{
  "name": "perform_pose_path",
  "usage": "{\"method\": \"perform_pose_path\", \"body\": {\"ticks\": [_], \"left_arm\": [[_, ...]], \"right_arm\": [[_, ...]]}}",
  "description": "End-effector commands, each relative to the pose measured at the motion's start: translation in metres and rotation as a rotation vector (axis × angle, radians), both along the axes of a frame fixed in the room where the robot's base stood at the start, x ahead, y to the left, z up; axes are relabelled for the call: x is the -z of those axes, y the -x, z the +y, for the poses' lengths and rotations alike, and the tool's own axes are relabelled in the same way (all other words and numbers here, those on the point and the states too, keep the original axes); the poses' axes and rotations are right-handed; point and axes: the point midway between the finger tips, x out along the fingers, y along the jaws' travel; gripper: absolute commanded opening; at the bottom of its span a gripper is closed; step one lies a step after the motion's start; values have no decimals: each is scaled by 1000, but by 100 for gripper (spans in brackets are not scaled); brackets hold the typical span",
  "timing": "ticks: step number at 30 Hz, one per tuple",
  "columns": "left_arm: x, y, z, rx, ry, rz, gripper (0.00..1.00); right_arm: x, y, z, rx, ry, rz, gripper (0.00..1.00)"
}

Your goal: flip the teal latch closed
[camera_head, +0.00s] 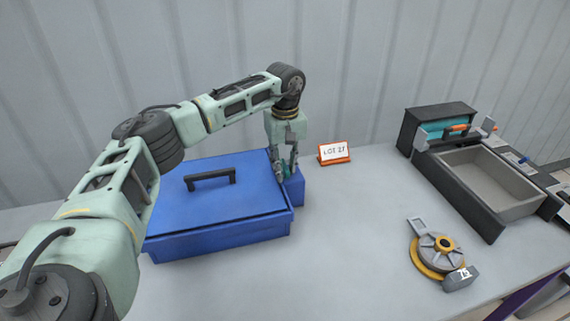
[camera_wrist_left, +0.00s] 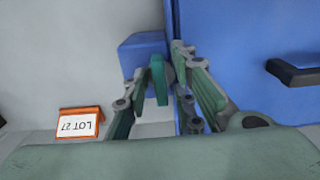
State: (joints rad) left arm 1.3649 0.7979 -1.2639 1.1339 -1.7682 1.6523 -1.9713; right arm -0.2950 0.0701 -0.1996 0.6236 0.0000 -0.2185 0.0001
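A blue box (camera_head: 215,225) with a closed lid and a black handle (camera_head: 210,178) stands at the left of the table. A blue block (camera_head: 296,188) projects from its right side. The teal latch (camera_wrist_left: 158,80) is at this block, a narrow upright piece in the left wrist view. My left gripper (camera_head: 287,174) reaches down to the block from above. Its fingers are apart, one on each side of the latch, with small gaps showing in the left wrist view. In the head view the fingers mostly hide the latch. My right gripper is not in view.
An orange-framed "LOT 27" sign (camera_head: 333,152) stands right of the box. A grey and yellow disc device (camera_head: 436,252) sits at the front right. A dark conveyor unit with a grey tray (camera_head: 490,182) is farther right. The table between is clear.

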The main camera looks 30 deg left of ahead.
Motion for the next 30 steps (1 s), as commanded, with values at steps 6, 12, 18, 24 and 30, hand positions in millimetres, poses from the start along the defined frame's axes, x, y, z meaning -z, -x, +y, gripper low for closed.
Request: {"method": "perform_pose_path", "body": {"ticks": [6, 12, 18, 24, 30], "left_arm": [[0, 0, 0, 0, 0, 0, 2], [0, 0, 0, 0, 0, 0, 0], [-1, 0, 0, -12, 0, 0, 0], [-1, -1, -1, -83, 1, -1, 0], [-1, -2, -1, -225, 1, -2, 0]], "right_arm": [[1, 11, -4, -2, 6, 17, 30], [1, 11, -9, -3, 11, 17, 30], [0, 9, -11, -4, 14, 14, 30], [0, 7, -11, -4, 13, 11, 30], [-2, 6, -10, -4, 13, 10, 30]]}}
